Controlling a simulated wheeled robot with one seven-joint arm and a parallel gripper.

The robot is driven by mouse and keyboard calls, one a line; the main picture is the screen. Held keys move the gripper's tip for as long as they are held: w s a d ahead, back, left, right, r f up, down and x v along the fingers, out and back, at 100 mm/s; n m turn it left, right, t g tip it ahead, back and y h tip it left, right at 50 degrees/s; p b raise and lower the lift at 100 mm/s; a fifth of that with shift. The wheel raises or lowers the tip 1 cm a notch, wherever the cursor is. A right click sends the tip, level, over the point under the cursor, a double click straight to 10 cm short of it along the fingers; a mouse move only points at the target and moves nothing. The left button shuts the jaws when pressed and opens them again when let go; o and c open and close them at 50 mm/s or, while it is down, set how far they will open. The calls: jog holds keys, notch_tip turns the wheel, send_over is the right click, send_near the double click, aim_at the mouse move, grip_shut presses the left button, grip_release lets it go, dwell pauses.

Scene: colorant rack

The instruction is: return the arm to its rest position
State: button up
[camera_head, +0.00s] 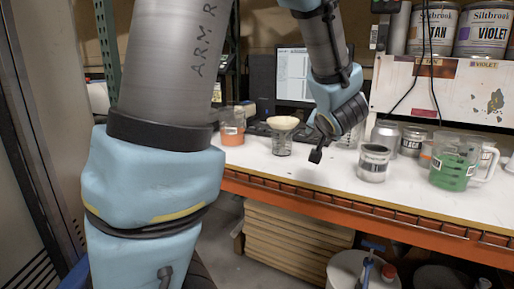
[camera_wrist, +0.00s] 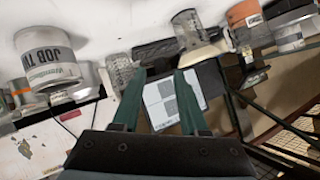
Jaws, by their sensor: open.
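My arm fills the left of the head view and bends over the bench, with my gripper (camera_head: 317,150) above the white worktop (camera_head: 310,172). My gripper hangs between a clear vessel with a cream top (camera_head: 282,138) and a labelled tin (camera_head: 373,163), apart from both. In the wrist view the two dark green fingers of my gripper (camera_wrist: 158,78) are spread apart with nothing between them. The wrist view looks tilted across the bench, with the tin marked JOB (camera_wrist: 48,58) at left.
A monitor (camera_head: 296,76) stands behind the bench. An orange-filled beaker (camera_head: 232,128) is at left, a green-filled jug (camera_head: 452,170) at right. Large paint cans (camera_head: 483,30) sit on a shelf above. A green rack post (camera_head: 108,45) stands close beside my arm.

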jog(key=s+a+f+n+g, duration=0.2)
jog(key=s+a+f+g, duration=0.3)
jog(key=a, duration=0.6)
jog(key=s+a+f+n+g, duration=0.3)
jog(key=s+a+f+g, duration=0.3)
jog(key=s+a+f, duration=0.2)
jog(key=s+a, duration=0.2)
jog(key=a, duration=0.1)
jog(key=shift+s+a+f+y, duration=0.15)
jog(key=shift+a+f+y, duration=0.15)
jog(key=shift+a+f, duration=0.1)
